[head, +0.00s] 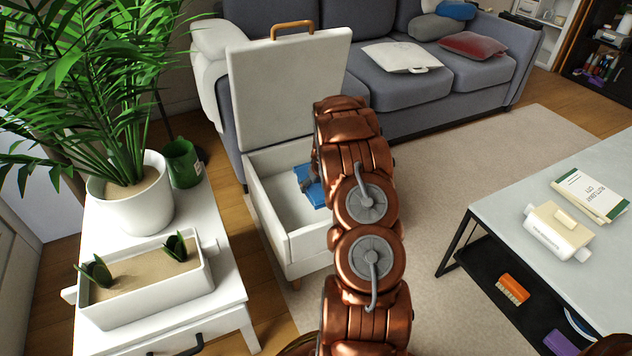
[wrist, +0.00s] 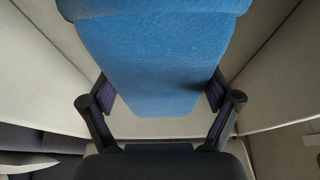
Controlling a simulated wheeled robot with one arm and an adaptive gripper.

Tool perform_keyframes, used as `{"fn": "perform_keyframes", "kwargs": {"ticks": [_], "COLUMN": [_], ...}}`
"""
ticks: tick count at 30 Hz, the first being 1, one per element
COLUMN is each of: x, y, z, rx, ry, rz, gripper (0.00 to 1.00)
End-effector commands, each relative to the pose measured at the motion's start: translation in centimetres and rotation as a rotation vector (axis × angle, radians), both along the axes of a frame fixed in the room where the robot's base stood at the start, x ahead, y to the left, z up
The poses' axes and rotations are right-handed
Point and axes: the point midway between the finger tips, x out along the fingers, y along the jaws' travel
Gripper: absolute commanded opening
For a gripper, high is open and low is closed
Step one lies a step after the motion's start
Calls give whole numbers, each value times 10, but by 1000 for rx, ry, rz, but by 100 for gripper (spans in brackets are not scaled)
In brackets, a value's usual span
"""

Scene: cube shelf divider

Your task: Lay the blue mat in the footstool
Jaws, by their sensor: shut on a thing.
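The white footstool (head: 268,217) stands in front of the sofa with its lid (head: 285,90) raised and its box open. The blue mat (head: 311,186) is inside the box, partly hidden by my arm. In the wrist view the mat (wrist: 160,60) fills the upper middle, between my two fingers. My gripper (wrist: 160,98) is shut on the mat, one finger at each side edge. Pale box walls surround the mat in the wrist view. I cannot tell whether the mat touches the box floor.
A grey sofa (head: 440,80) with cushions is behind the footstool. A white cabinet (head: 225,285) with a potted palm (head: 135,200) and a planter (head: 145,290) is on the left. A low table (head: 545,200) is on the right. Rug (head: 450,170) between is clear.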

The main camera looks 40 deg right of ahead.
Motion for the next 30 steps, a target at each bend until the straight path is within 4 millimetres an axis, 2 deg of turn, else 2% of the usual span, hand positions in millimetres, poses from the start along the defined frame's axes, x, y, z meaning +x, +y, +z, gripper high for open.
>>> {"fn": "perform_keyframes", "kwargs": {"ticks": [16, 22, 30], "x": [1, 1, 1], "y": [0, -1, -1], "z": [-53, -62, -64], "rx": [-2, -2, -2], "ry": [-2, -2, -2], "rz": [0, 0, 0], "gripper": [46, 46, 46]}}
